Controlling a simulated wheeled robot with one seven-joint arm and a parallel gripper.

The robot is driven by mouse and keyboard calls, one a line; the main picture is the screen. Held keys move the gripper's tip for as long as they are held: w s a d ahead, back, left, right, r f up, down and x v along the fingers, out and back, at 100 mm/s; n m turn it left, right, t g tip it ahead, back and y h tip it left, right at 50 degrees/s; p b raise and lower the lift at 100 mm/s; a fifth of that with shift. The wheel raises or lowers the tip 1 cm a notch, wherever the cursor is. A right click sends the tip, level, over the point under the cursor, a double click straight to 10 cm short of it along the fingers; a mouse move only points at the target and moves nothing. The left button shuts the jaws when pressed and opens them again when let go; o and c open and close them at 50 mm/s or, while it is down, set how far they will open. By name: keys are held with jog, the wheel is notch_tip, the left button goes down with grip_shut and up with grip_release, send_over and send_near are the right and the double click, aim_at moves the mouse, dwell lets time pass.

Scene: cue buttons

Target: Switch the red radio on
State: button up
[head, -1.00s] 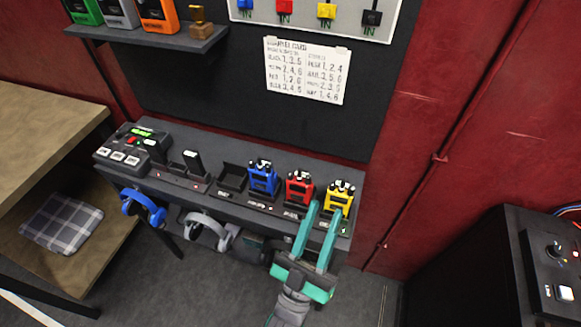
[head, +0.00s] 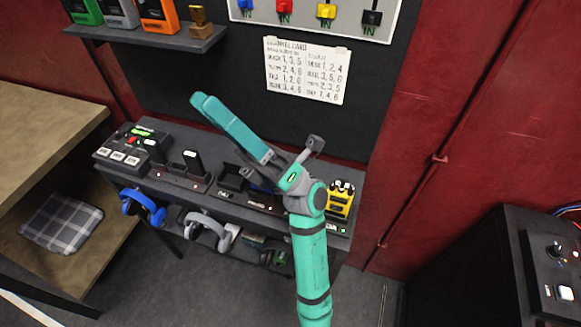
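The red radio is hidden behind my arm in the head view. A sliver of the blue radio (head: 262,184) shows beside my wrist. The yellow radio (head: 342,198) stands upright in its charger at the right end of the shelf.
The grey shelf (head: 190,200) carries a button box (head: 128,150) and black holders at left. Blue headphones (head: 143,207) and grey headphones (head: 212,229) hang from its front. A white card (head: 306,70) is on the panel. A black console (head: 535,260) stands at right.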

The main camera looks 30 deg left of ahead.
jog(key=s+a+f+n+g+h, duration=0.1)
jog(key=s+a+n+h, duration=0.5)
jog(key=a+n+h, duration=0.3)
notch_tip(320, 180, down, 10)
jog(key=w+a+n+t+h, duration=0.1)
jog(key=w+t+h, duration=0.1)
jog(key=t+h, duration=0.5)
jog(key=w+d+f+t+h, duration=0.2)
jog(key=w+d+t+h, duration=0.3)
jog(key=w+d, duration=0.3)
jog(key=w+d+f+t+h, duration=0.2)
jog(key=w+d+t+h, duration=0.25)
jog(key=w, duration=0.55)
jog(key=f, duration=1)
jog(key=shift+w+d+f, duration=0.15)
jog(key=shift+d+f, duration=0.2)
jog(key=shift+d, duration=0.05)
